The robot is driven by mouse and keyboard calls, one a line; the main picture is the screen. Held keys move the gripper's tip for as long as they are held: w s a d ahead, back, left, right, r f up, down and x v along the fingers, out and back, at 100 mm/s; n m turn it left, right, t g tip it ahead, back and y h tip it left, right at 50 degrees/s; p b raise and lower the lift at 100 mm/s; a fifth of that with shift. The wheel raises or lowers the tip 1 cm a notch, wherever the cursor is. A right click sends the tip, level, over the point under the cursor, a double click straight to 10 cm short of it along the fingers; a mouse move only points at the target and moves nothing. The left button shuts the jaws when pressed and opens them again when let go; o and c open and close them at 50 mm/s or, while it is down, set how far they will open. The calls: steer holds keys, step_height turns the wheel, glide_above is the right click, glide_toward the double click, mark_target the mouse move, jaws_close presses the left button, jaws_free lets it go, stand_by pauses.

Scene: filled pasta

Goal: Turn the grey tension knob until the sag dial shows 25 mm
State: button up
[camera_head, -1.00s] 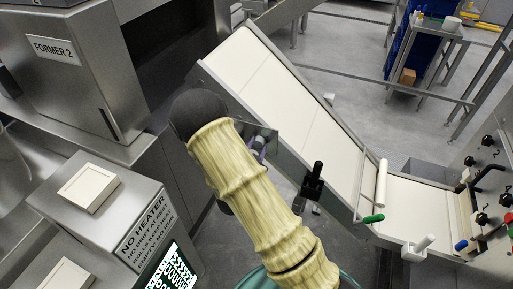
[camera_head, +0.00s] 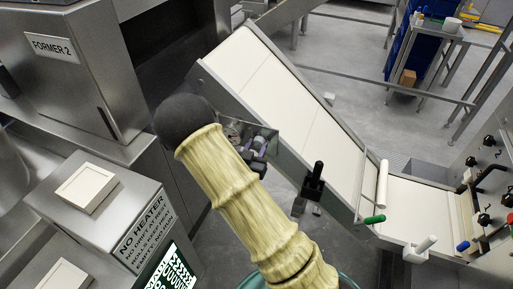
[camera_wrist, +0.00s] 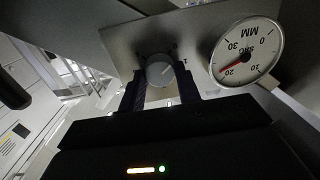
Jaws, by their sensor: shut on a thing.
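The grey tension knob (camera_wrist: 160,72) sits on a metal plate in the wrist view. My gripper (camera_wrist: 163,86) has one dark finger on each side of the knob and is shut on it. The round white sag dial (camera_wrist: 247,51) is beside the knob and appears upside down. Its red needle points close to the 20 mark, and the exact reading between marks is hard to tell. In the head view my arm covers most of this spot; the edge of the plate (camera_head: 262,136) shows beside it.
A pale conveyor belt (camera_head: 285,85) slopes down behind the plate. A black-handled lever (camera_head: 314,182) stands on its near side rail. A steel box with a NO HEATER label (camera_head: 140,225) is at the lower left. The control panel (camera_head: 492,180) is at the right.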

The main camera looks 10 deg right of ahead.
steer(key=shift+a+n, duration=0.1)
steer(key=shift+n, duration=0.9)
steer(key=o, duration=1)
steer(key=b+v, duration=0.3)
steer(key=v, duration=1.4)
steer(key=shift+s+a+r+b, duration=0.15)
steer(key=shift+a+b, duration=0.05)
steer(key=shift+b, duration=0.1)
